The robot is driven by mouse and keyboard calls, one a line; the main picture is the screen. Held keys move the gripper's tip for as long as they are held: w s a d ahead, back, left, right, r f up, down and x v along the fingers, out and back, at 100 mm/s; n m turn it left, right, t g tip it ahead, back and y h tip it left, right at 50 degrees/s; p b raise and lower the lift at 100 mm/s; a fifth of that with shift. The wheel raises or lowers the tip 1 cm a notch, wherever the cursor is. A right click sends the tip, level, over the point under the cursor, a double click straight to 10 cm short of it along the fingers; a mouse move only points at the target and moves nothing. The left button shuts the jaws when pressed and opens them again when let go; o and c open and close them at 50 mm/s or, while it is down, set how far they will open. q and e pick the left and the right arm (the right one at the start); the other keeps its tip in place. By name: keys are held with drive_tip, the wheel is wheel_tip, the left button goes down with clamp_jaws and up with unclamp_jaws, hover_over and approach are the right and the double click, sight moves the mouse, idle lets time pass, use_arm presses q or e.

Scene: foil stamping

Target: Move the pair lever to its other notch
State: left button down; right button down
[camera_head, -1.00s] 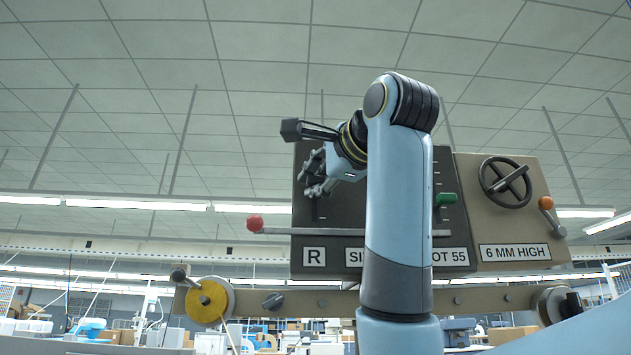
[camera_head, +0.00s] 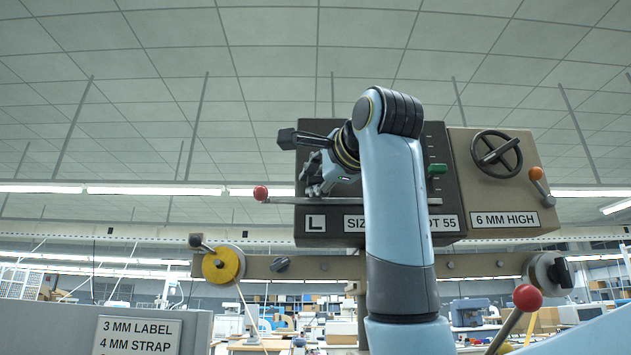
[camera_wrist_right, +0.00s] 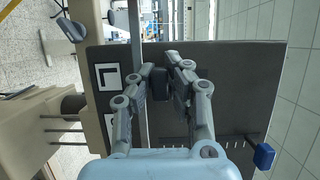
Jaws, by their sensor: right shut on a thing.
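The dark machine head (camera_head: 385,222) carries white plates, one reading L (camera_head: 316,222). My right gripper (camera_head: 312,178) is in front of its left part, its arm coming up from below. In the right wrist view, turned sideways, my right gripper (camera_wrist_right: 167,72) is shut on a small dark block (camera_wrist_right: 160,85) close to the panel, right of the L plate (camera_wrist_right: 108,77). I take the block to be the pair lever's handle; its notches are hidden by the fingers. My left gripper is not in view.
A long rod with a red knob (camera_head: 260,193) runs beside my gripper. Around are a green knob (camera_head: 437,170), a handwheel (camera_head: 496,154), an orange knob (camera_head: 536,173) and a lever with a red ball (camera_head: 527,298). A sign panel (camera_head: 58,328) stands at lower left.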

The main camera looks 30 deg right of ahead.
drive_tip(key=c, duration=1.7)
unclamp_jaws()
drive_tip(key=shift+f, duration=0.4)
drive_tip(key=shift+o, duration=1.3)
drive_tip(key=shift+s, duration=0.1)
drive_tip(key=shift+o, duration=0.8)
drive_tip(key=shift+r, duration=0.1)
drive_tip(key=shift+s+a+r, duration=0.1)
drive_tip(key=shift+s, duration=0.25)
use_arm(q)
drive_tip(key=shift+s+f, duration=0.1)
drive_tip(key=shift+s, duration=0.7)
use_arm(e)
drive_tip(key=s+a, duration=0.1)
drive_tip(key=s, duration=0.5)
drive_tip(key=shift+s, duration=0.3)
